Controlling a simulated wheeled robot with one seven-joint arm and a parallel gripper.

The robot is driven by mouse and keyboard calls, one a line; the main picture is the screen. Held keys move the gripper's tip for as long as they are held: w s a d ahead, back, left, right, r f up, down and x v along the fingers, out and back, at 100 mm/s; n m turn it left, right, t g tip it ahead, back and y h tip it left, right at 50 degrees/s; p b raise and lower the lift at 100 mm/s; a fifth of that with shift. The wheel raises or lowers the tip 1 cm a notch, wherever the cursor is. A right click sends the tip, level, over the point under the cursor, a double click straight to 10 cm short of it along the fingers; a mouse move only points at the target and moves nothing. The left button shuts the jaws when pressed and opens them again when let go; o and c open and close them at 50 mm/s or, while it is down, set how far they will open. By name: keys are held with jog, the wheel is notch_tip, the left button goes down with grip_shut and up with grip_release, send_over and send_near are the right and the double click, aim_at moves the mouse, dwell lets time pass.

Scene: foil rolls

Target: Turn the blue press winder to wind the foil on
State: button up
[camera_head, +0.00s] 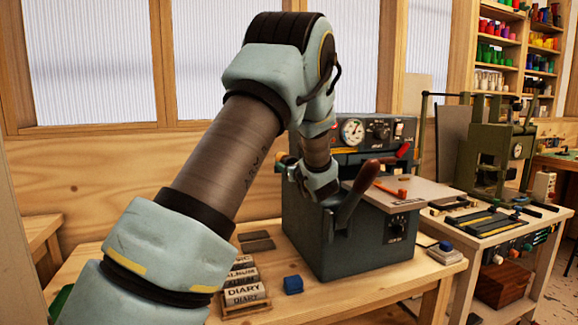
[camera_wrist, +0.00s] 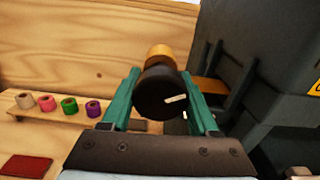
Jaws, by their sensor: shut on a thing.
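The blue-grey press (camera_head: 350,235) stands on the wooden bench, with a dial on its upper panel and a dark red-knobbed lever at its front. Its side also fills the right of the wrist view (camera_wrist: 280,60). A round black winder knob (camera_wrist: 160,95) with a white mark juts out beside the press. A gold-orange foil roll (camera_wrist: 160,52) shows behind the knob. My gripper (camera_wrist: 162,76) has its two green fingers shut on the knob, one on each side. In the head view my wrist is at the left side of the press and hides the knob and fingertips.
Several coloured foil rolls (camera_wrist: 68,105) stand on a wooden ledge at left. Lettered blocks (camera_head: 243,285) and a blue cube (camera_head: 293,284) lie on the bench in front of the press. A green press (camera_head: 497,155) stands on another table at right.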

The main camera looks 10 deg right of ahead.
jog(key=c, duration=0.7)
